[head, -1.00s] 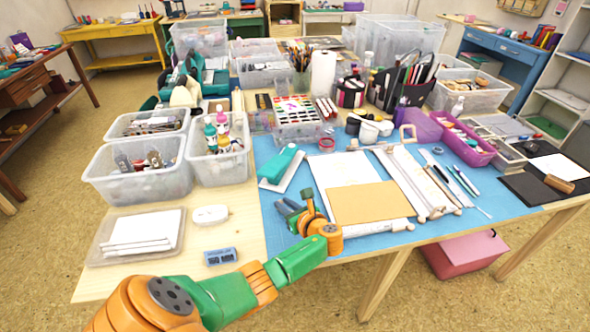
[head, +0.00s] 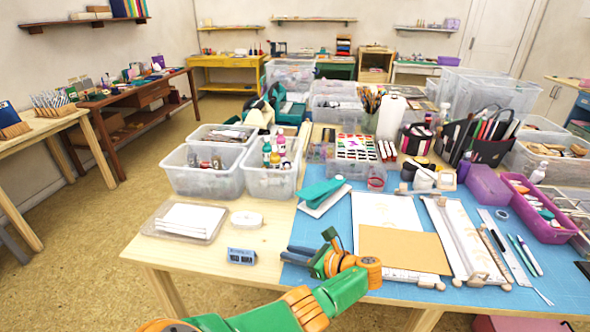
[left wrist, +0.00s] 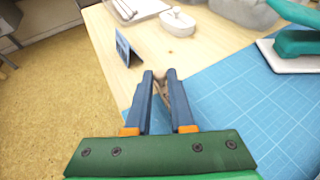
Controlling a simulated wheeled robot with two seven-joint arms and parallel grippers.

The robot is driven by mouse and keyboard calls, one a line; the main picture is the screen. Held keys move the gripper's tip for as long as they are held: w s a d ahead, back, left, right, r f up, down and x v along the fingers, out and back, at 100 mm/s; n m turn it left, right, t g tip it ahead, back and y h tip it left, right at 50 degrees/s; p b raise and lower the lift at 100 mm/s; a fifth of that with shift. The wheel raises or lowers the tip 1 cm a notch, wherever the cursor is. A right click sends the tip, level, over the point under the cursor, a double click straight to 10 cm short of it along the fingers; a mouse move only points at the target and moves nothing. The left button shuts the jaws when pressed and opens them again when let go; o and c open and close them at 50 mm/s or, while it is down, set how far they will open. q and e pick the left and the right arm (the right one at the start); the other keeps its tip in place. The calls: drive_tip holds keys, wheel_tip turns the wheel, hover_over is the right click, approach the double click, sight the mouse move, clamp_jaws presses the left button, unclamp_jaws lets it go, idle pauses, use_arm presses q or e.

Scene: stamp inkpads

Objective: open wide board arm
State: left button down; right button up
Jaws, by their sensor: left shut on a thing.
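The wide white board (head: 383,212) lies on the blue cutting mat, with a tan sheet (head: 400,247) over its lower part. A white bar with wooden knobs (head: 418,279) runs along the board's near edge; its left part is hidden behind my left arm. My left gripper (head: 287,253) is low over the mat's near-left corner, left of the board, with its fingers pointing left. In the left wrist view, its blue fingers (left wrist: 160,80) are close together with a small tan wooden piece (left wrist: 160,88) between them. I cannot tell whether this piece belongs to the bar. My right gripper is not in view.
A narrower white board (head: 462,240) lies to the right. A teal-topped tool (head: 322,195) lies behind my gripper. Bare wood lies between block and mat.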

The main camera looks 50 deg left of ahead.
use_arm(q)
drive_tip(key=shift+s+d, duration=0.2)
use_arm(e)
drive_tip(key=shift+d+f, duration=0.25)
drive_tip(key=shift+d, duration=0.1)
use_arm(q)
drive_tip(key=c, duration=0.8)
unclamp_jaws()
drive_tip(key=shift+o, duration=0.2)
drive_tip(key=b+v, duration=0.1)
drive_tip(key=v, duration=0.6)
drive_tip(key=shift+w, duration=0.2)
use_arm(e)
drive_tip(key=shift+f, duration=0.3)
